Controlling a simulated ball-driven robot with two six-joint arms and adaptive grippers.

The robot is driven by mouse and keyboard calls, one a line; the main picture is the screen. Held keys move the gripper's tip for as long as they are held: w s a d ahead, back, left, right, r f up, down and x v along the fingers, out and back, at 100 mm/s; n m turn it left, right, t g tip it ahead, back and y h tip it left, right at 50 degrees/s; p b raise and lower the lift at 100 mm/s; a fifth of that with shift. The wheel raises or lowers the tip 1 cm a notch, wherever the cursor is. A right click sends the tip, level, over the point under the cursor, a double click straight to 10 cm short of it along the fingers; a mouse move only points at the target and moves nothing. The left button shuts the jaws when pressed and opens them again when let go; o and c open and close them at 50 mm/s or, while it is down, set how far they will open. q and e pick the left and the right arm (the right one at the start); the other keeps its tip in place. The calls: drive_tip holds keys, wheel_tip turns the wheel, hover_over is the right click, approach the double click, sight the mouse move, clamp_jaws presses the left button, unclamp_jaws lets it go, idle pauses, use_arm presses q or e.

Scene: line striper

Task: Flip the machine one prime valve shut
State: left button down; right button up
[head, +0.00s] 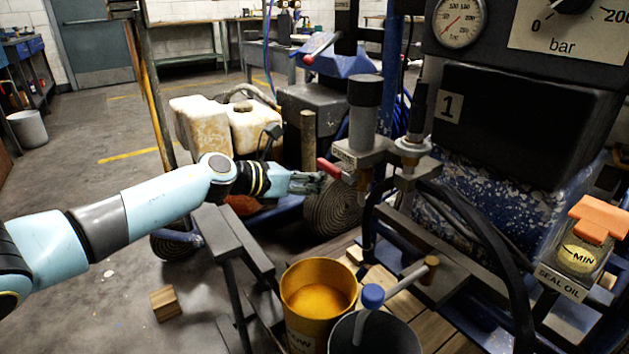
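Machine one, with a plate marked 1 (449,106), fills the right side. On its near left side is a metal valve block (362,152) with a small, unreadable label. A short red lever (328,168) sticks out from the block toward the left; I take it for the prime valve handle. My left gripper (311,183) reaches in from the left, just left of and slightly below the red lever tip. It appears apart from the lever. Its dark fingers blend into the coiled hose behind, so their opening is unclear. My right gripper is out of view.
A yellow bucket (305,325) and a dark bucket (345,338) stand below the valve. A seal oil bottle (580,252) with an orange cap is at right. White jugs (246,128) stand behind my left arm. Another red lever (322,47) shows farther back. A wooden block (165,303) lies on open floor.

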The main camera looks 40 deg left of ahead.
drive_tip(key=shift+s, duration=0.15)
use_arm(q)
wheel_tip(320, 180, down, 6)
drive_tip(key=r+b, duration=0.1)
drive_tip(key=b, duration=0.4)
drive_tip(key=r+p+v, duration=0.1)
drive_tip(key=p+v, duration=0.1)
drive_tip(key=v, duration=0.8)
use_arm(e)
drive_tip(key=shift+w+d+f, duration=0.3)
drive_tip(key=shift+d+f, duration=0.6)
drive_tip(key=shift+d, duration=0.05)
use_arm(q)
drive_tip(key=shift+d, duration=0.15)
